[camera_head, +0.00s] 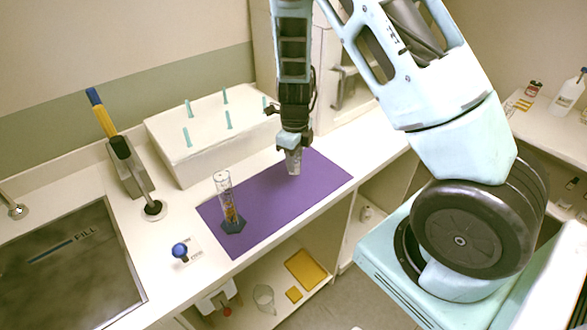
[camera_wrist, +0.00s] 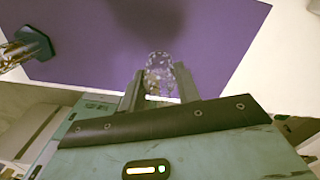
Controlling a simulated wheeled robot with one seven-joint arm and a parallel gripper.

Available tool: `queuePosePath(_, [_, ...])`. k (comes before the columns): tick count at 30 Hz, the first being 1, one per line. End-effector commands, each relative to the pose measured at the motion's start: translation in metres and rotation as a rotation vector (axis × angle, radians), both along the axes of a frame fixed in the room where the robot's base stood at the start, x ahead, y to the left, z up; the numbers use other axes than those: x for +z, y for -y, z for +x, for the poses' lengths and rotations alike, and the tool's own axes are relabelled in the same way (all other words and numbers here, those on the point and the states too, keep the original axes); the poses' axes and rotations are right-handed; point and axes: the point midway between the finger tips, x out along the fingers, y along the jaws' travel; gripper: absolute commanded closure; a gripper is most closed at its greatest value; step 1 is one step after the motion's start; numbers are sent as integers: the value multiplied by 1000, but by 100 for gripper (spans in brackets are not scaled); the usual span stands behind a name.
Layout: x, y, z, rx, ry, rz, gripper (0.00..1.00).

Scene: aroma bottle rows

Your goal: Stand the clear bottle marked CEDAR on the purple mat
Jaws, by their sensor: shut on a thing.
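The purple mat (camera_head: 262,215) lies on the white counter and fills the upper part of the wrist view (camera_wrist: 215,45). My gripper (camera_head: 292,150) points down over the far right part of the mat. In the wrist view its two fingers (camera_wrist: 160,90) are shut on a clear bottle (camera_wrist: 159,60). The bottle also shows below the fingers in the head view (camera_head: 293,164), roughly upright. Its marking cannot be read, and I cannot tell whether its base touches the mat.
A clear graduated cylinder (camera_head: 227,200) with a dark blue base stands on the mat's near left part. A white box with teal pegs (camera_head: 210,140) is behind the mat. A sink (camera_head: 65,270) is at left. A blue knob (camera_head: 180,250) sits near the counter's front edge.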

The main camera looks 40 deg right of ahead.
Motion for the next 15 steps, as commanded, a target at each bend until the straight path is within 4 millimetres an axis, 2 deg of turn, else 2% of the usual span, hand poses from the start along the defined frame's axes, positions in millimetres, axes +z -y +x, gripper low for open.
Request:
queuePosePath(8, [-34, 0, -1, 0, -4, 1, 93])
queuePosePath(15, [-36, 0, 0, 1, 0, 0, 93])
